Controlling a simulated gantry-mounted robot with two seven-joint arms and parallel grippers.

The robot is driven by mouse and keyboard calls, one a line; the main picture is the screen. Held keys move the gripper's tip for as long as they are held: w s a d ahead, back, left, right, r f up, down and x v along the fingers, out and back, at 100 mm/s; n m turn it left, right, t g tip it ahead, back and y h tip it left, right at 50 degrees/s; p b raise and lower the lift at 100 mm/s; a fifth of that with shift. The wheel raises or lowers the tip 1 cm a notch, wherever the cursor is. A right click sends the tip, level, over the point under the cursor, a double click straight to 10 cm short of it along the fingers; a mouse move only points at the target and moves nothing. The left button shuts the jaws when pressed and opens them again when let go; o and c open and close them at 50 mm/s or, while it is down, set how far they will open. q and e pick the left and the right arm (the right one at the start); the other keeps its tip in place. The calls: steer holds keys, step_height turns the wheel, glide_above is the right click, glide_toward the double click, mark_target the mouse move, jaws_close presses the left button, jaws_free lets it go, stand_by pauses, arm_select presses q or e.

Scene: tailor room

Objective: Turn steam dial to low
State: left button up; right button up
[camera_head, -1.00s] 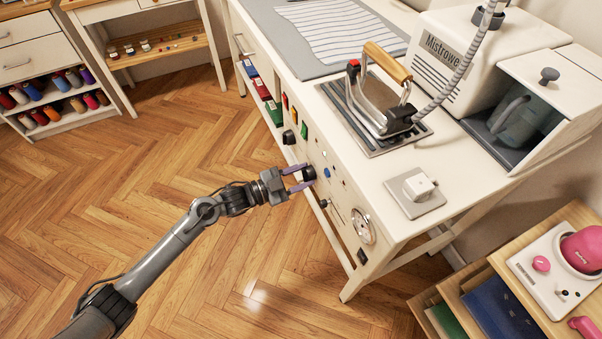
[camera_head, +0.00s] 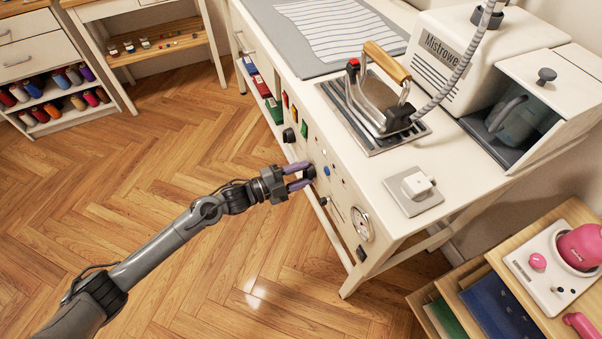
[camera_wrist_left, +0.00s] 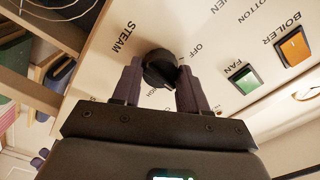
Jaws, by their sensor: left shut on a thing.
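The steam dial (camera_wrist_left: 159,69) is a black round knob on the white front panel of the ironing station. In the left wrist view the word STEAM is printed to its left and OFF to its right; lower labels are partly hidden by my gripper. My left gripper (camera_wrist_left: 157,85) has one finger on each side of the dial and is shut on it. In the head view my left gripper (camera_head: 305,178) reaches the panel from the left, and its fingers partly hide the dial. My right gripper is not in view.
Near the dial are a green FAN switch (camera_wrist_left: 244,78), an orange BOILER switch (camera_wrist_left: 293,46) and a round gauge (camera_head: 361,225). An iron (camera_head: 385,100) stands on a metal rest on the worktop. The wooden floor left of the station is clear.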

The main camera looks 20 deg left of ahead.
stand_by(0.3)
arm_select(q)
steer(key=o, duration=1.1)
steer(key=shift+c, duration=0.2)
steer(key=shift+s+a+p, duration=0.3)
steer(key=shift+s+a, duration=0.05)
steer(key=shift+a, duration=0.05)
steer(key=p+v, duration=0.3)
steer(key=v, duration=0.6)
steer(key=shift+s+a, duration=0.25)
